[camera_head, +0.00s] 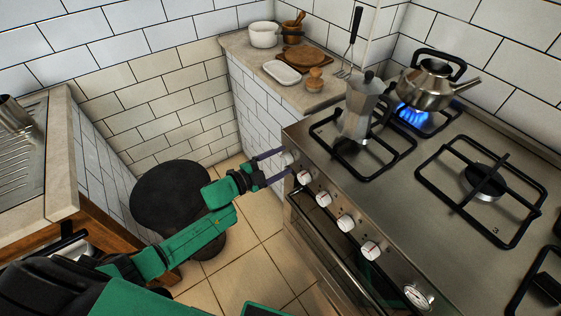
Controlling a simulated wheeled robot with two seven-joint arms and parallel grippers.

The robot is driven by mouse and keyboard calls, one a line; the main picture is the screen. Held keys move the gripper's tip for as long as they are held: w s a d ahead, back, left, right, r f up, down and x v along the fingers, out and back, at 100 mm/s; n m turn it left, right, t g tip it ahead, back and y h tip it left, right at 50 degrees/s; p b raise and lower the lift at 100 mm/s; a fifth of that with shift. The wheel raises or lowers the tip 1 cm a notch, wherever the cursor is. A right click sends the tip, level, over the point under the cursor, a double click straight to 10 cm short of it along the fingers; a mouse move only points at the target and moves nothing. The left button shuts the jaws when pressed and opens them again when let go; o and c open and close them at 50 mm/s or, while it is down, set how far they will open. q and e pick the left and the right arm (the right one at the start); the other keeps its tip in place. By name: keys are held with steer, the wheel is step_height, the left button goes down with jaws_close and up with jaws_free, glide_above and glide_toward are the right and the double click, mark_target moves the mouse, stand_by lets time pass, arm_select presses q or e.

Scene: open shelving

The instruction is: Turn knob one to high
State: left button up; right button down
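The stove (430,190) has a row of white knobs along its front panel. The knob farthest left (289,158) sits at the panel's far end, and more knobs (304,177) follow toward me. My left gripper (287,162) reaches in from the left with its two dark fingers spread, one on either side of that farthest-left knob. The fingers look wider apart than the knob, and contact is hard to make out. Part of the knob is hidden by the fingers, and its marking is too small to read. My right gripper is not in view.
A moka pot (362,108) stands on the front left burner. A kettle (430,84) sits over a lit blue flame (411,115). A counter (235,42) with pots and boards lies beyond the stove. A round black stool (175,190) stands below my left arm.

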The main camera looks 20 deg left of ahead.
arm_select(q)
steer(key=v, duration=1.4)
steer(key=shift+s+a, duration=0.2)
